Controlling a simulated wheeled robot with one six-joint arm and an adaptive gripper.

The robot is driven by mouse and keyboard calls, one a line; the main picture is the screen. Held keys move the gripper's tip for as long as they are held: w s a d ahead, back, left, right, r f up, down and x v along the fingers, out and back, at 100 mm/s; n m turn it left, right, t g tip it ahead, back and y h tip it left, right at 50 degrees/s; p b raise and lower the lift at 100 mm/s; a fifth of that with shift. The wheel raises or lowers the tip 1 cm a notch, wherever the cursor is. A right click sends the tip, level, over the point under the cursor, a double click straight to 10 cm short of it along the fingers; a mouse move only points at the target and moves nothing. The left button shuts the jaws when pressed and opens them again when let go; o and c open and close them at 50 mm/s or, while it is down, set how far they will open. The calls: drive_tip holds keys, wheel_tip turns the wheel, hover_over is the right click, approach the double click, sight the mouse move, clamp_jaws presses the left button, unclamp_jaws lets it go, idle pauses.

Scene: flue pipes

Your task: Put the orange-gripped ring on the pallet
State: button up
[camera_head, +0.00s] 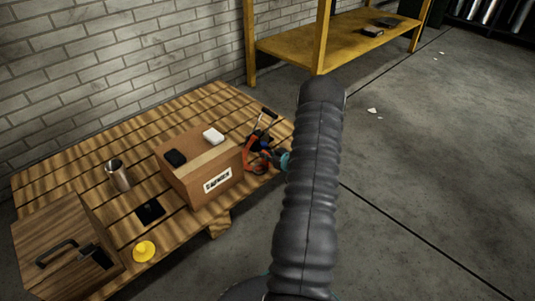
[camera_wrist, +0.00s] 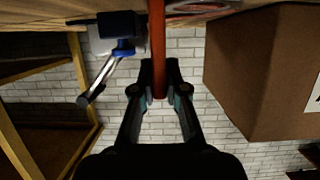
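An orange-red curved piece (camera_head: 252,161), which looks like the orange-gripped ring, is at the right end of the slatted wooden pallet (camera_head: 185,112), right of the cardboard box. In the wrist view it is a narrow orange-red bar (camera_wrist: 158,45) between my fingers. My gripper (camera_wrist: 159,75) has a fingertip close against each side of the bar and looks shut on it. In the head view my dark sleeved arm hides most of the gripper. I cannot tell whether the ring touches the pallet.
The cardboard box (camera_head: 196,188) stands close by, with a black and a white item on top. A blue-and-black tool with a metal lever (camera_wrist: 103,75) is beside the bar. A metal cup (camera_head: 118,176), yellow item (camera_head: 144,251) and wooden case (camera_head: 66,245) are farther left. A yellow shelf (camera_head: 345,38) stands behind.

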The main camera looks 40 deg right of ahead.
drive_tip(key=o, duration=0.4)
drive_tip(key=shift+r, duration=0.1)
